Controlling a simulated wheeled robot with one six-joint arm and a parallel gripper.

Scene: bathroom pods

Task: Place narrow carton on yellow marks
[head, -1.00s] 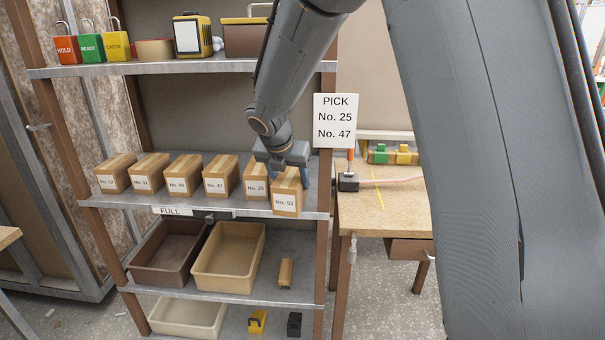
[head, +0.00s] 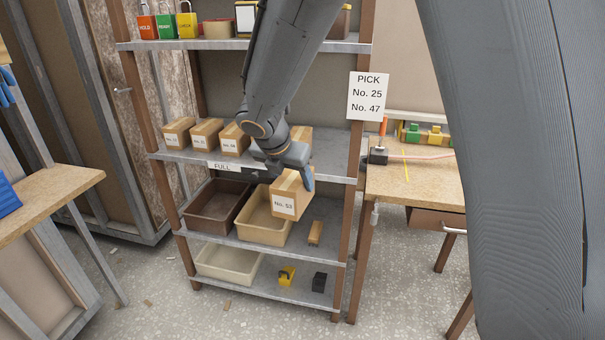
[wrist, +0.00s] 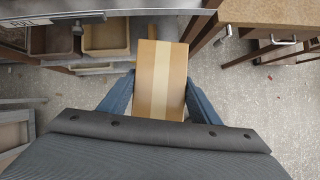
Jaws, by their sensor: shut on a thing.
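My gripper (head: 291,178) is shut on a carton labelled No. 53 (head: 284,205). It holds the carton in front of the shelf rack, above the lower bins. In the wrist view, the carton's taped top (wrist: 160,70) lies between the two blue fingers of my gripper (wrist: 160,98). A yellow line (head: 406,166) shows on the wooden workbench (head: 425,183) at right; other yellow marks cannot be made out. I cannot tell whether the held carton is the narrow one. My arm hides part of the carton row.
Several cartons (head: 205,131) stand on the middle shelf (head: 330,165). A brown bin (head: 187,220) and a tan bin (head: 246,232) sit below, beside a small brown block (head: 315,232). A PICK sign (head: 368,97) hangs by the right post. A black-based item (head: 378,155) stands near the yellow line.

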